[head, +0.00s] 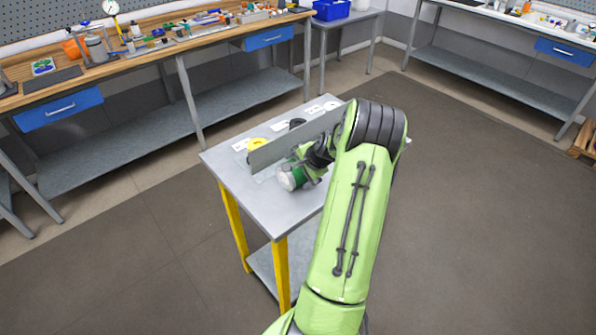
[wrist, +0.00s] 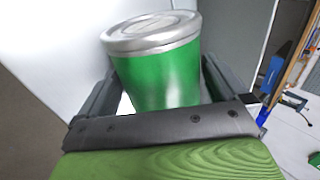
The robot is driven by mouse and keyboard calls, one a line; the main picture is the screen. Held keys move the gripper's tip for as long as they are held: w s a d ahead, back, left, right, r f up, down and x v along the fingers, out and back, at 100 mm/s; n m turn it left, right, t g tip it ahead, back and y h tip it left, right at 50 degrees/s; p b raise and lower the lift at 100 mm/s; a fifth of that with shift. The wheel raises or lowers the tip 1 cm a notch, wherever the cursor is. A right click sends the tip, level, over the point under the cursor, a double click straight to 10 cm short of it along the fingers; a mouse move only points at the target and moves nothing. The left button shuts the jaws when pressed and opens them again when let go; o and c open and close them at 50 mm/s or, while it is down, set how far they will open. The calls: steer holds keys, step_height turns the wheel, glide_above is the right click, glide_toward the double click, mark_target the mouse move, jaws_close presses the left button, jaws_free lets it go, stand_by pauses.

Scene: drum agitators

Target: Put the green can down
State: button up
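The green can (wrist: 165,78) with a silver lid fills the middle of the wrist view, between the two dark fingers of my gripper (wrist: 160,72). The fingers lie against both its sides, so my gripper is shut on it. In the head view the can (head: 291,177) shows at the end of my green arm, over the near part of a small grey table (head: 245,198) with yellow legs. My gripper (head: 304,170) is partly hidden there by my arm. I cannot tell whether the can's base touches the tabletop.
An upright grey panel (head: 290,143) runs along the small table behind the can. Beyond it lie a yellow item (head: 257,144), a dark item (head: 297,123) and white cards. The near-left tabletop is clear. A cluttered workbench (head: 150,54) stands behind.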

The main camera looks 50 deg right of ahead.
steer(key=shift+r, duration=0.1)
steer(key=c, duration=1.3)
